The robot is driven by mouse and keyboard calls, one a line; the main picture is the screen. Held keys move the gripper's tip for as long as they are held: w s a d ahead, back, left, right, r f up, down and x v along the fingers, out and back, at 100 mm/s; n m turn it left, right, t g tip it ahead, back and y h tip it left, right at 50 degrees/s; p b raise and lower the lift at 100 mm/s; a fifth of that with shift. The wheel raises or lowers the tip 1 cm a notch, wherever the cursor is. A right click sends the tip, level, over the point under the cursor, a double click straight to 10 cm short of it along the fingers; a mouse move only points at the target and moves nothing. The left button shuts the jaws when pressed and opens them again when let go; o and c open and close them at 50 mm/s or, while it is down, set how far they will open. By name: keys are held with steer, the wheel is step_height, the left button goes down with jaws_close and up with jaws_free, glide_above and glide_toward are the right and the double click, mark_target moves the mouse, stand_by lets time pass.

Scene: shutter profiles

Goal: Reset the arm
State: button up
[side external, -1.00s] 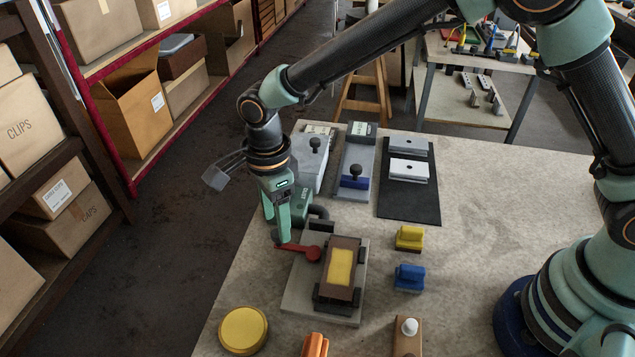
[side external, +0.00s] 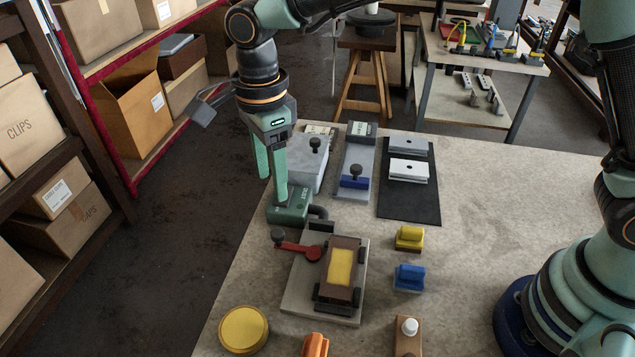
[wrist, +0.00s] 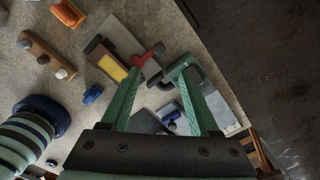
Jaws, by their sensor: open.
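My gripper (side external: 271,178) has two green fingers pointing down and hangs above the left edge of the table. The fingers are apart with nothing between them; they also show apart in the wrist view (wrist: 158,98). Below it stands a grey base plate (side external: 297,294) with a brown block and yellow inset (side external: 341,267). A red lever with a dark knob (side external: 296,249) lies to the left of the block. The gripper is clear of the lever. A green clamp-like body (side external: 288,211) stands behind the plate, below the fingertips.
Yellow (side external: 409,238) and blue (side external: 409,278) blocks stand right of the plate. A yellow disc (side external: 244,330), an orange piece (side external: 315,345) and a wooden holder (side external: 407,339) are in front. Two knobbed fixtures and a black mat (side external: 409,207) lie behind.

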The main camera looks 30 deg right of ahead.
steer(key=s+d+r+n+t, duration=0.2)
steer(key=d+r+n, duration=0.55)
steer(key=d, duration=0.65)
steer(key=s+d+n+t, duration=0.3)
steer(key=s+d+n, duration=0.5)
steer(key=d, duration=0.5)
steer(key=shift+s+r+n+t, duration=0.25)
steer(key=shift+r+n+t, duration=0.1)
steer(key=shift+n, duration=0.9)
